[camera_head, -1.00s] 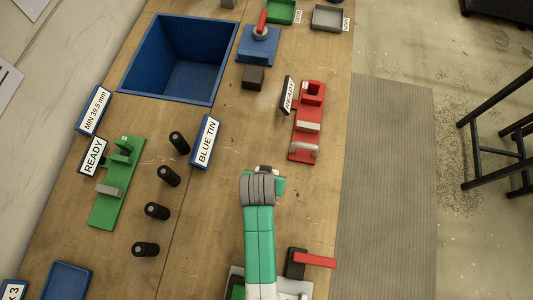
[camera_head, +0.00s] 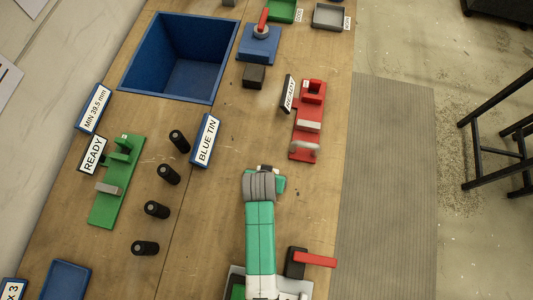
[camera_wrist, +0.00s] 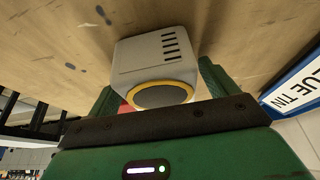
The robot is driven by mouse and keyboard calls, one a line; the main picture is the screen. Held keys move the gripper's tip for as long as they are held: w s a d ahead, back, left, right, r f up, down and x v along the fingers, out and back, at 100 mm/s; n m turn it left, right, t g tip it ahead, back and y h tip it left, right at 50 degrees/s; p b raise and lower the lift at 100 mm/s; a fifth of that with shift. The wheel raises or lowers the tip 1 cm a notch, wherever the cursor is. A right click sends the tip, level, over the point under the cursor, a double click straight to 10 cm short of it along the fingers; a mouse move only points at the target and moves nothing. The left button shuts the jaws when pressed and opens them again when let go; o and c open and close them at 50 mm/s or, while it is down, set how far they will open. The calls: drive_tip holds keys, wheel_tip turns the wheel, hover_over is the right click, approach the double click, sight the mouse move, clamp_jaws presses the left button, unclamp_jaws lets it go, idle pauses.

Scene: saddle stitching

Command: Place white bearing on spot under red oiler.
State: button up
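A small white housing with dark slots and a yellow-ringed dark round face, seemingly the white bearing (camera_wrist: 156,62), sits between the green fingers of my gripper (camera_wrist: 160,90) in the wrist view. The fingers lie close along both its sides; whether they press on it is unclear. In the head view my gripper (camera_head: 266,173) is low over the bench, and only a small pale bit shows at its tip. A red fixture (camera_head: 306,125) stands ahead and right of it; I cannot tell if this is the red oiler. The spot is not discernible.
A READY sign (camera_head: 289,93) is beside the red fixture. A BLUE TIN sign (camera_head: 206,141), several black cylinders (camera_head: 168,175) and a green fixture (camera_head: 117,184) lie left. A blue bin (camera_head: 144,55) and a blue block with a red lever (camera_head: 257,45) are further ahead. A red lever (camera_head: 315,259) is nearby right.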

drive_tip(key=p+v, duration=0.1)
drive_tip(key=v, duration=1.1)
drive_tip(key=shift+p, duration=0.3)
drive_tip(key=shift+w+r, duration=0.1)
drive_tip(key=shift+r, duration=0.05)
drive_tip(key=w+r+t, duration=0.4)
drive_tip(key=r, duration=0.7)
drive_tip(key=w+r+n+t, duration=0.1)
drive_tip(key=w+r+t, duration=0.25)
drive_tip(key=r, duration=0.75)
drive_tip(key=w+r+t, duration=0.3)
drive_tip(key=w+r, duration=0.2)
drive_tip(key=r, duration=0.6)
drive_tip(key=s+r+t, duration=0.4)
drive_tip(key=r+t, duration=0.2)
drive_tip(key=r, duration=1.2)
drive_tip(key=shift+s+d+n+y, duration=0.2)
drive_tip(key=shift+d+n+y, duration=0.15)
drive_tip(key=shift+n+y, duration=0.05)
drive_tip(key=shift+o, duration=0.2)
drive_tip(key=s+r+t, duration=0.4)
drive_tip(key=s+r, duration=0.2)
drive_tip(key=r, duration=0.4)
drive_tip(key=shift+s+d+n, duration=0.2)
drive_tip(key=shift+s+n, duration=0.1)
drive_tip(key=shift+o, duration=0.2)
drive_tip(key=shift+r, duration=0.1)
